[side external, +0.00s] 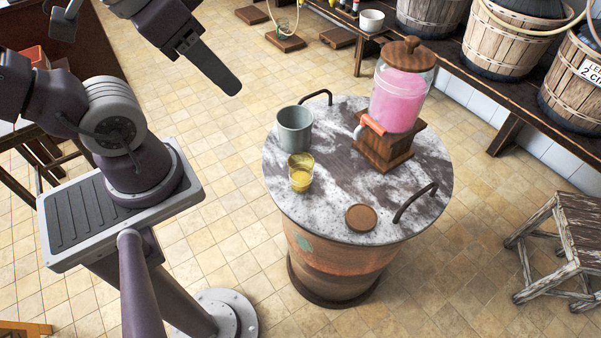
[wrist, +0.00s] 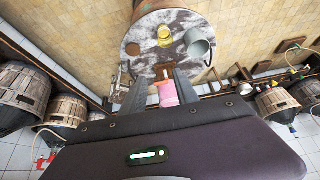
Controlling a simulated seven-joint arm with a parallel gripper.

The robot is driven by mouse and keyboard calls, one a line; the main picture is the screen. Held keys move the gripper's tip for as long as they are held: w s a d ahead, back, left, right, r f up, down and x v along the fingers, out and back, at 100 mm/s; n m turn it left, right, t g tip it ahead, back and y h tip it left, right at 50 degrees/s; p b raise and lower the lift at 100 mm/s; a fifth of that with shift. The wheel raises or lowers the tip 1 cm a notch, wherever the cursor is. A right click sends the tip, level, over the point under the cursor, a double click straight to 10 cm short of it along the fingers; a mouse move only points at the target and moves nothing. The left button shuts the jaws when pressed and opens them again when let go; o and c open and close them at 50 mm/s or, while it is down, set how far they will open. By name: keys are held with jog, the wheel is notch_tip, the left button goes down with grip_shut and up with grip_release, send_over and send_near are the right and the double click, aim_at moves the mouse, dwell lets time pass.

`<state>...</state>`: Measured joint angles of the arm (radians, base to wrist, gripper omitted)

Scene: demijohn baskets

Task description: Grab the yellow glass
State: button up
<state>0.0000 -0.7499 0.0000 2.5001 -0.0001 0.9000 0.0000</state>
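The yellow glass (side external: 301,180) is a small clear tumbler with yellow in it, standing upright on the round marbled tabletop (side external: 330,215). It also shows near the top of the wrist view (wrist: 164,37). My gripper (side external: 232,88) is up in the air to the upper left of the table, well apart from the glass. In the wrist view the two fingers (wrist: 160,78) stand apart with nothing held between them. The pink dispenser shows beyond the gap.
A grey mug (side external: 295,130) stands just behind the glass. A pink drink dispenser (side external: 398,98) on a wooden stand is to the right. A brown coaster (side external: 360,217) lies near the front. Dark handles (side external: 415,202) rise at the table's edges. A stool (side external: 570,225) stands far right.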

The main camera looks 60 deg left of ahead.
jog(key=o, duration=0.9)
jog(key=shift+r, duration=0.1)
